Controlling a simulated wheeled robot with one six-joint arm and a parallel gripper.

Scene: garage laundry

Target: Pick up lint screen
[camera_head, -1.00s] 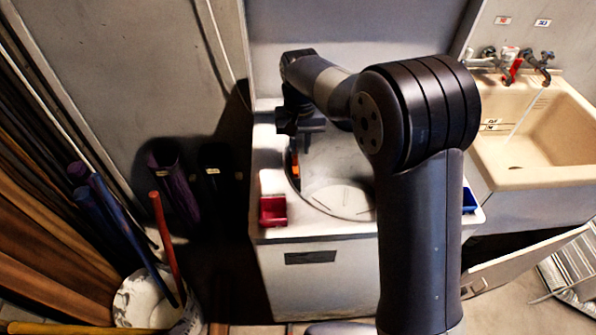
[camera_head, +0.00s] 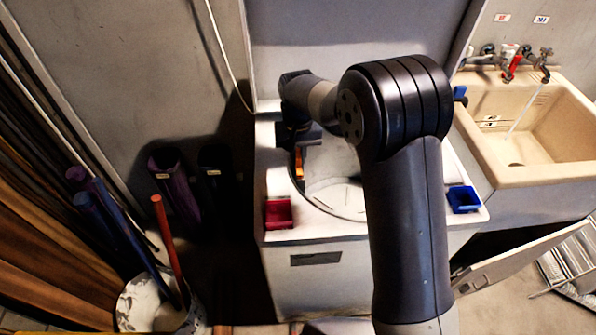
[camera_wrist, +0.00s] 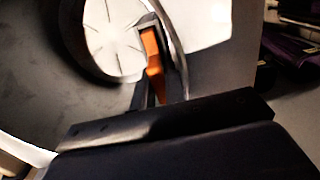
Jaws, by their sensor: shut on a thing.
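The lint screen appears to be the narrow orange piece (camera_wrist: 153,52) in the wrist view, with a grey edge along it. It also shows as a small orange strip (camera_head: 299,163) in the head view, at the left side of the round opening in the white machine (camera_head: 317,236). My gripper (camera_wrist: 156,88) is shut on it, with dark fingers on both sides. In the head view my gripper (camera_head: 299,140) is mostly hidden under my wrist. I cannot tell whether the screen is clear of its slot.
A red tray (camera_head: 278,213) and a blue tray (camera_head: 464,199) sit on the machine's front corners. A beige sink (camera_head: 541,174) with taps stands at right. A white bucket (camera_head: 135,300) holding poles stands at lower left. Dark bins (camera_head: 177,185) stand left of the machine.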

